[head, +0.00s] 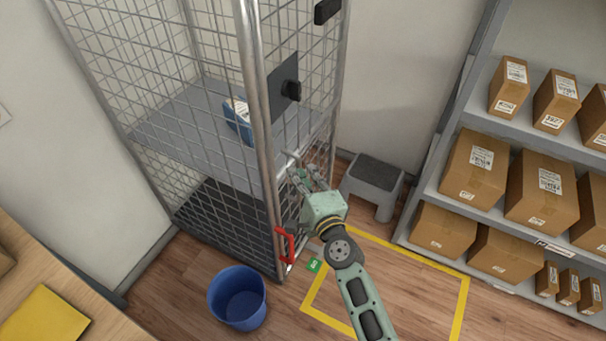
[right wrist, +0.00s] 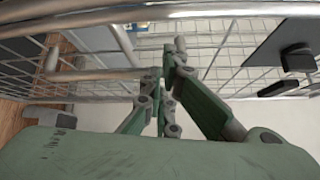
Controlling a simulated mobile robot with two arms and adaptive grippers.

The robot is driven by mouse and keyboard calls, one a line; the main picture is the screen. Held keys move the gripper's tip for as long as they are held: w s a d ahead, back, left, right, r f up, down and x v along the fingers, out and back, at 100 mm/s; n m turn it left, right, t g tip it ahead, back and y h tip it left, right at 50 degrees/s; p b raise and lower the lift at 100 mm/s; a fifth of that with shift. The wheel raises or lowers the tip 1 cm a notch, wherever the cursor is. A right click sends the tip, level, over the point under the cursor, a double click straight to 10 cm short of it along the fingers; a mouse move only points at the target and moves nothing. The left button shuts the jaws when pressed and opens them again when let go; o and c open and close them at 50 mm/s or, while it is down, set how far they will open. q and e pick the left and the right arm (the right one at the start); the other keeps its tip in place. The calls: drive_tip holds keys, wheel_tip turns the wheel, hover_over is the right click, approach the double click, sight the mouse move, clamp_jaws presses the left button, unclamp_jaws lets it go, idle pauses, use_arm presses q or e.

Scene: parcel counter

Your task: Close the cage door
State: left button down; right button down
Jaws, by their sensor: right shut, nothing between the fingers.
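The wire cage (head: 180,170) stands at left centre in the head view, with grey tube posts and a grey shelf. Its mesh door (head: 318,90) is on the right side, with a dark plate and black knob (head: 291,90). I cannot tell whether the door sits flush with its frame. In the right wrist view the knob (right wrist: 298,58) shows at the right. My right gripper (head: 297,168) is shut and empty, its fingertips close to the tubes and mesh at the door side. In the wrist view its fingers (right wrist: 172,62) overlap the mesh; contact is unclear. My left gripper is not in view.
A blue parcel (head: 238,120) lies on the cage shelf. A red handle (head: 286,245) sits low on the front post. A blue bin (head: 238,297) stands in front, a grey step stool (head: 373,183) behind. Shelves of cartons (head: 475,165) line the right.

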drive_tip(key=v, duration=1.2)
drive_tip(key=shift+f, duration=0.15)
drive_tip(key=s+d+f+n+g+h, duration=0.1)
drive_tip(key=s+d+f+n+g, duration=0.3)
drive_tip(key=f, duration=0.7)
drive_tip(key=s+f+n+g, duration=0.1)
drive_tip(key=s+f+n, duration=0.3)
drive_tip(key=f, duration=0.8)
drive_tip(key=s+d+f+n+g+h, duration=0.1)
drive_tip(key=s+f+n+g, duration=0.15)
drive_tip(key=s+f, duration=0.6)
drive_tip(key=s+d+f+n+g+h, duration=0.1)
drive_tip(key=s+d+f+n+g, duration=0.1)
drive_tip(key=s+d+f, duration=0.2)
drive_tip(key=s+d+f+n+g+h, duration=0.1)
drive_tip(key=s+d+f+n+g, duration=0.2)
drive_tip(key=s+f, duration=0.5)
drive_tip(key=s+d+f+n+g+h, duration=0.1)
drive_tip(key=s+d+f+n+g, duration=0.2)
drive_tip(key=s, duration=0.8)
wheel_tip(320, 180, down, 3)
drive_tip(key=d, duration=0.2)
drive_tip(key=shift+s+d, duration=0.35)
drive_tip(key=shift+d, duration=0.05)
